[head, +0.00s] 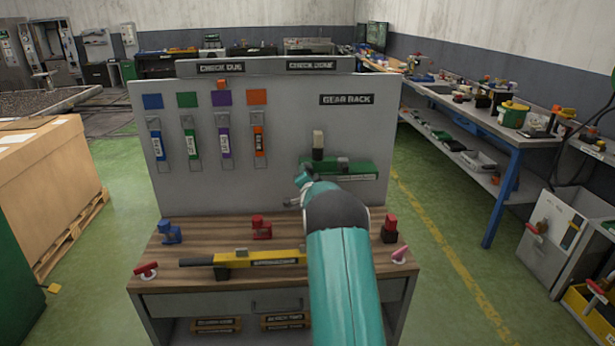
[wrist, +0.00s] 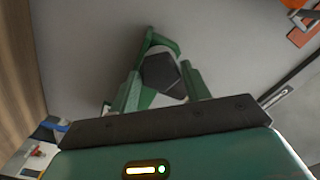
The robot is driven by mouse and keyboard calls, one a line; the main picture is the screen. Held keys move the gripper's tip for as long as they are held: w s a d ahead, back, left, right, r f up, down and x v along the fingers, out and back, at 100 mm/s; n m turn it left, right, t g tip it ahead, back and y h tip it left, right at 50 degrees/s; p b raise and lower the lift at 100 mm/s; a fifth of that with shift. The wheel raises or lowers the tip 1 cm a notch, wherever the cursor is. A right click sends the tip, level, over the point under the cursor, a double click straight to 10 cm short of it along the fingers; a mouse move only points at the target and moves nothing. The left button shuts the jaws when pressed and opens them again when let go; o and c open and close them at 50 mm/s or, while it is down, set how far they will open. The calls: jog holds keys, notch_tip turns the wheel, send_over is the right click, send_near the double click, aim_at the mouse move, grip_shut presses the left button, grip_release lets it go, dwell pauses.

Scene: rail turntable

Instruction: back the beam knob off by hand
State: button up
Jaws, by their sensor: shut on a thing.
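A yellow beam-like tool (head: 250,258) with a dark label lies on the bench, apart from my gripper.
Blue, green, purple and orange tagged tools hang on the panel's left (head: 205,140). Small blue and red fittings (head: 262,228) stand along the wooden bench top (head: 210,243). A cluttered blue-legged workbench (head: 480,115) is at the right, a large crate (head: 45,180) at the left.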

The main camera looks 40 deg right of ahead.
jog(key=shift+n, duration=4.2)
jog(key=shift+r, duration=0.1)
jog(key=o, duration=1)
jog(key=v, duration=1.3)
jog(key=shift+s+a, duration=0.25)
jog(key=shift+s, duration=0.1)
